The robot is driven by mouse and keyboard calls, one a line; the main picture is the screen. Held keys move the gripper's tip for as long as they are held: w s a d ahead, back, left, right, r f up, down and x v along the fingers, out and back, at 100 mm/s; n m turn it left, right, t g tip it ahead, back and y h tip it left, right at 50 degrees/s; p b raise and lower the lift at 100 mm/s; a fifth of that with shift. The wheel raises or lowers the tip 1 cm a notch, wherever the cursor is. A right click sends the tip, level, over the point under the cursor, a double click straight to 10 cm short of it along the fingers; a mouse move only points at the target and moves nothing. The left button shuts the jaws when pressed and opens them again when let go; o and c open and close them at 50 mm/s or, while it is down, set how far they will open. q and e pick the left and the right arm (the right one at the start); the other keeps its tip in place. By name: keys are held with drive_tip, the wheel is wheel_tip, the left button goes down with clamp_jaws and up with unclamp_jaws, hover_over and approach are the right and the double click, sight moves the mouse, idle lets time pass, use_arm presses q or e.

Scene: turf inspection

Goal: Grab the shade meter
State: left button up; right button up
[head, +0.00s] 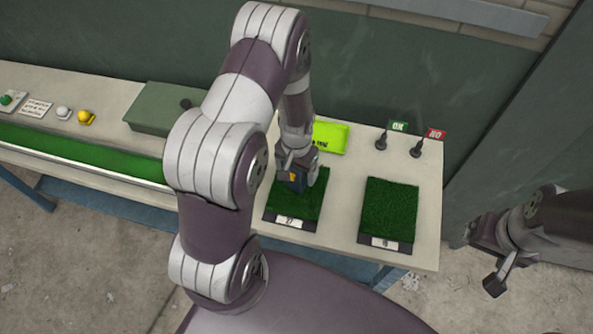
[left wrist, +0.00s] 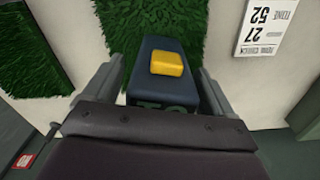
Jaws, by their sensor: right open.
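The shade meter (head: 297,183) is a small dark blue block with a yellow button. In the left wrist view the shade meter (left wrist: 143,80) sits between the fingers of my left gripper (left wrist: 162,75), with pale lettering partly hidden by the gripper body. In the head view my left gripper (head: 297,172) points down with the meter over the turf sample labelled 27 (head: 310,208). I cannot tell whether the meter touches the turf. My right gripper (head: 497,283) is open and empty, off the table's right side.
A second turf sample (head: 390,207) lies to the right on the table (head: 343,222). A lime-green pouch (head: 331,137) and the OK (head: 398,127) and NO (head: 436,134) flags stand behind. A green box (head: 150,105) is at the left. My left arm hides the table's middle.

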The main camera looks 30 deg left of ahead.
use_arm(q)
drive_tip(key=shift+w, duration=0.15)
drive_tip(key=c, duration=1)
drive_tip(key=shift+c, duration=1.4)
drive_tip(key=shift+r, duration=0.1)
